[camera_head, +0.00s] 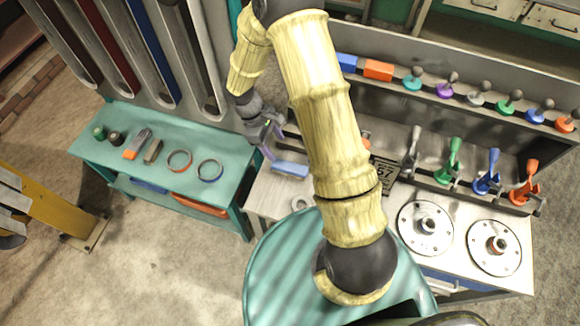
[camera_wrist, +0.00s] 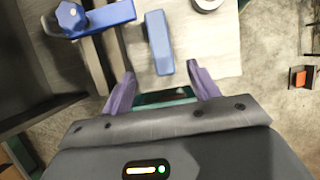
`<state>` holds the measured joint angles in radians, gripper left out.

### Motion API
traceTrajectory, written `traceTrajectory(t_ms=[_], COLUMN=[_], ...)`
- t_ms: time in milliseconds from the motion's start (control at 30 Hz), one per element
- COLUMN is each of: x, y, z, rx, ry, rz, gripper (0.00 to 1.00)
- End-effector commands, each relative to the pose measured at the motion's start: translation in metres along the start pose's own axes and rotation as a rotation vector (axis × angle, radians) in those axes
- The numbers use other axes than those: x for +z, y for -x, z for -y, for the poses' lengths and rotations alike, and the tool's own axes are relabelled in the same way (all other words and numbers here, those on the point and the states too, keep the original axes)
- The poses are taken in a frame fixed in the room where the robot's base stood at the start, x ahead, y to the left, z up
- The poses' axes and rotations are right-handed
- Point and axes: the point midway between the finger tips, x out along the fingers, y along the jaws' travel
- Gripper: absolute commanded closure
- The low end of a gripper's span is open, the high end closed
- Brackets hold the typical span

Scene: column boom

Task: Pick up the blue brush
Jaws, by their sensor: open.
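The blue brush (camera_head: 290,169) appears as a plain blue bar on the pale worktop, near its left edge. No bristles can be made out. In the wrist view the brush (camera_wrist: 158,42) lies lengthwise ahead of my gripper (camera_wrist: 161,72), its near end close to the gap between the purple fingertips. My gripper (camera_head: 267,141) is open and empty, just up and left of the brush in the head view. I cannot tell its height above the worktop.
A blue clamp-like part with a knob (camera_wrist: 70,16) lies left of the brush. A pale ring (camera_head: 300,203) lies near the brush. A rack of coloured clamps (camera_head: 487,178) and two round flanges (camera_head: 426,226) stand right. A teal bench (camera_head: 215,143) with small tools stands left.

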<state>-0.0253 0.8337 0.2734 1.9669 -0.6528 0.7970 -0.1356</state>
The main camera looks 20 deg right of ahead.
Motion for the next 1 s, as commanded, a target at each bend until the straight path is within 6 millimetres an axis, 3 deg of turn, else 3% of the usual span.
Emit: traceTrajectory(t_ms=[400, 867, 1000], x=[0.001, 0.001, 0.004], y=[-0.064, -0.071, -0.081], z=[0.0, 0.0, 0.001], rx=[-0.001, 0.0, -0.002], ry=[0.0, -0.001, 0.0], rz=[0.002, 0.001, 0.002], gripper=[0.4, 0.4, 0.4])
